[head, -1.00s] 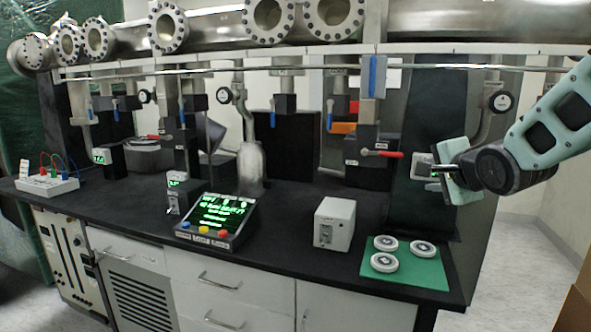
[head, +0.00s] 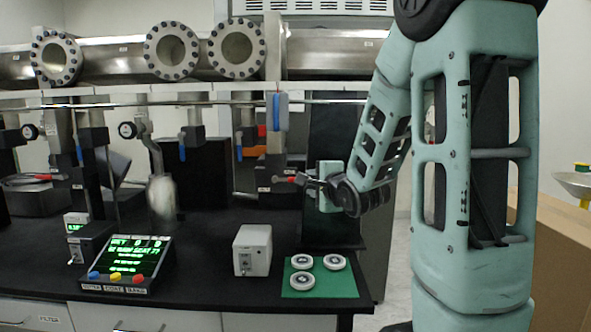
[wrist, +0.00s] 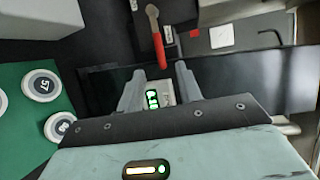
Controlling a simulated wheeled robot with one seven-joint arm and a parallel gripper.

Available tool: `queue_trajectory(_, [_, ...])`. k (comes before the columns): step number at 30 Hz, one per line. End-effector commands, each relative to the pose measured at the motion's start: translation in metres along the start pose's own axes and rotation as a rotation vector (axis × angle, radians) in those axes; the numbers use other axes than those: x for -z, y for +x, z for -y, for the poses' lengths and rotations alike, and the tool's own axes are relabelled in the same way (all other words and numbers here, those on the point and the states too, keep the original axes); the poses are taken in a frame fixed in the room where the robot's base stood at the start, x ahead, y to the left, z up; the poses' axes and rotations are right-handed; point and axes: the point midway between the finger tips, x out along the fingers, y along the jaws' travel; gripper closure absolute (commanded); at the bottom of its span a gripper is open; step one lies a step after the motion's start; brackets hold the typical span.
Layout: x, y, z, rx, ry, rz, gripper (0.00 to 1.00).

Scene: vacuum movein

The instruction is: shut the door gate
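A lever with a red grip, which I take to be the door gate's handle (head: 284,179), sticks out from a dark valve body (head: 266,172) under the rail. Its label is too small to read. My gripper (head: 308,180) is just right of the red grip in the head view. In the wrist view the red handle (wrist: 157,45) points down toward the gap between my two fingertips (wrist: 160,76). The fingers stand apart with nothing clasped between them. A small green-lit display (wrist: 153,99) shows between them. I cannot tell whether the handle touches a finger.
A blue handle (head: 277,112) hangs above the red one. Below are a white box (head: 253,250), a green mat (head: 291,292) with three white discs, and a control panel (head: 125,262). A cardboard-coloured box (head: 563,250) stands at right. A dark panel (head: 338,140) rises behind my gripper.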

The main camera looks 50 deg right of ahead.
Motion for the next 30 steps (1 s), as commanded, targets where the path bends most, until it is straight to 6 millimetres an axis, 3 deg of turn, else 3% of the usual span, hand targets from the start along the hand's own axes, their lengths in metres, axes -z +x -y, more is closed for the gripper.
queue_trajectory(6, [0.001,0.009,0.004,-0.005,0.0,-0.008,0.65])
queue_trajectory(15, [0.001,0.074,-0.001,0.0,-0.001,-0.006,0.65])
queue_trajectory(21, [0.002,0.107,-0.001,-0.001,-0.002,-0.007,0.65])
queue_trajectory(30, [0.002,0.125,-0.001,0.001,-0.002,-0.007,0.65])
